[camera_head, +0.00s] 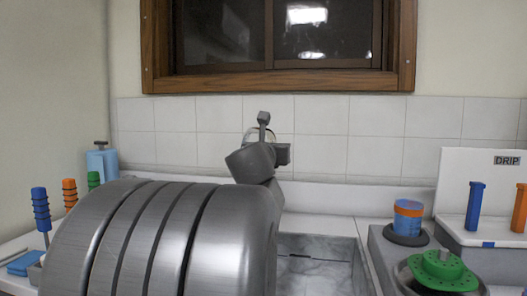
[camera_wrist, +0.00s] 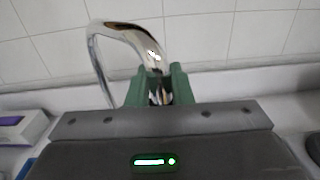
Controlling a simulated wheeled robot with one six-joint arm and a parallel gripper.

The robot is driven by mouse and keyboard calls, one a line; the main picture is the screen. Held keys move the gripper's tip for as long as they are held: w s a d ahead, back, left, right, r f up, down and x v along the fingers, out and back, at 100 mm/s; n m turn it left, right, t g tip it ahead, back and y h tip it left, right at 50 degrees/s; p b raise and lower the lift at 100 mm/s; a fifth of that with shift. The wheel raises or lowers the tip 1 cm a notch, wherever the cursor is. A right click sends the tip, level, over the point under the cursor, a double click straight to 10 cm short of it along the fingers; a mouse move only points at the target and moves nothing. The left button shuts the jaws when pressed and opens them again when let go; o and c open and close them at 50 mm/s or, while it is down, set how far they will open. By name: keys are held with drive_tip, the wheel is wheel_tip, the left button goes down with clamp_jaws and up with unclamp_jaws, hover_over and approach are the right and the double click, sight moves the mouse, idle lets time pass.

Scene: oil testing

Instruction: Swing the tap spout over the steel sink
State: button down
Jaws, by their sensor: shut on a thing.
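The chrome tap spout (camera_wrist: 125,32) arches across the upper left and middle of the wrist view. My gripper (camera_wrist: 159,88) has its two green fingers shut on the spout, near the spout's right end there. In the head view my arm covers most of the tap and my fingers; a thin curved edge of the spout (camera_head: 252,131) shows behind my wrist. The steel sink (camera_head: 318,243) is at the lower middle right, partly hidden by my arm. Where the spout's outlet lies over the sink cannot be told.
A tiled wall and wooden window frame (camera_head: 270,82) stand behind. At right are a blue and orange cup (camera_head: 408,217), a green fixture (camera_head: 441,270) and a DRIP panel (camera_head: 455,170). At left are a blue bottle (camera_head: 102,163) and several coloured handles.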

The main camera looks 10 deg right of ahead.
drive_tip(key=shift+d+r, duration=0.1)
drive_tip(key=shift+r, duration=0.05)
drive_tip(key=c, duration=1.7)
unclamp_jaws()
drive_tip(key=o, duration=0.4)
drive_tip(key=shift+d, duration=0.2)
drive_tip(key=shift+c, duration=0.2)
drive_tip(key=shift+a, duration=0.1)
drive_tip(key=shift+s+a, duration=0.2)
drive_tip(key=shift+s, duration=0.1)
drive_tip(key=p+v, duration=0.2)
drive_tip(key=v, duration=1.1)
drive_tip(key=shift+p, duration=0.4)
